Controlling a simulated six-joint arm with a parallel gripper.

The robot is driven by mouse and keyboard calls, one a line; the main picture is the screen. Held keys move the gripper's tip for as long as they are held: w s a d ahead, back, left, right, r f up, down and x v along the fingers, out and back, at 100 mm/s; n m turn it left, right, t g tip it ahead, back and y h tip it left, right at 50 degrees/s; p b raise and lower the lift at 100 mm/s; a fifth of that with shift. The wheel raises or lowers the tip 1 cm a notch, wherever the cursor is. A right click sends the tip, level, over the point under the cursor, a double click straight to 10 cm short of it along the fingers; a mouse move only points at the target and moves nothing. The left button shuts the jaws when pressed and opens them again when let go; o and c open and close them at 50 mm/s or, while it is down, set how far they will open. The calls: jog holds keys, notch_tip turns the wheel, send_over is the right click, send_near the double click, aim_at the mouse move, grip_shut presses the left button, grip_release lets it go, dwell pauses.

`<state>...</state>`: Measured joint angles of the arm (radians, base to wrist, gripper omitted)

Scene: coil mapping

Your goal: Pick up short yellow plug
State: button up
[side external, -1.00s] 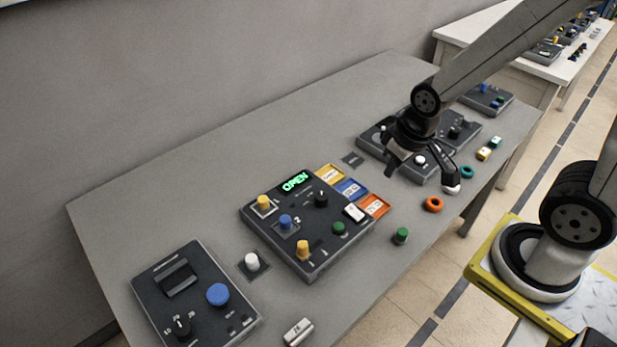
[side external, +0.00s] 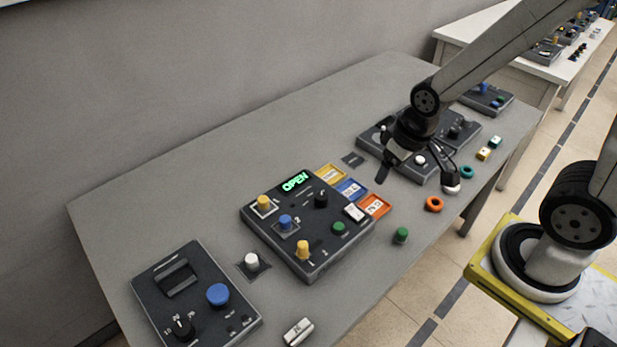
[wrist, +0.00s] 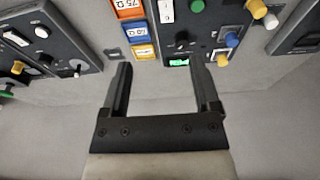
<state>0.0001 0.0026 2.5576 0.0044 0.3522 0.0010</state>
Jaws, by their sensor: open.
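Two yellow plugs stand on the dark panel (side external: 322,222) with the green OPEN display. The one near the display (side external: 264,202) sits in a white-outlined square and looks the shorter. It also shows in the wrist view, at the right (wrist: 221,57). The other yellow plug (side external: 303,249) stands at the panel's front edge and looks taller; it shows at the top right of the wrist view (wrist: 257,8). My gripper (side external: 417,177) is open and empty, above the panel farther right, well away from both plugs. Its two fingers show apart in the wrist view (wrist: 160,63).
A blue plug (side external: 285,222) and a green plug (side external: 338,228) share the panel. Yellow, blue and orange labelled trays (side external: 350,190) line its right side. A white plug (side external: 251,260) stands left of it, beside another panel (side external: 158,296). A loose green plug (side external: 401,235) and orange ring (side external: 433,204) lie near the table edge.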

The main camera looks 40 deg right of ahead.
jog(key=w+m, duration=0.1)
jog(key=m+y, duration=1.3)
jog(key=m, duration=0.6)
send_near(264, 198)
jog(key=a, duration=0.1)
jog(key=a+f, duration=0.1)
jog(key=a, duration=0.2)
jog(key=shift+s+f, duration=0.2)
jog(key=shift+f, duration=0.1)
jog(key=shift+w+f+m+t, duration=0.2)
jog(key=shift+w+m+t, duration=0.2)
jog(key=shift+m+t, duration=0.1)
jog(key=shift+x, duration=1.25)
jog(key=shift+x, duration=2.55)
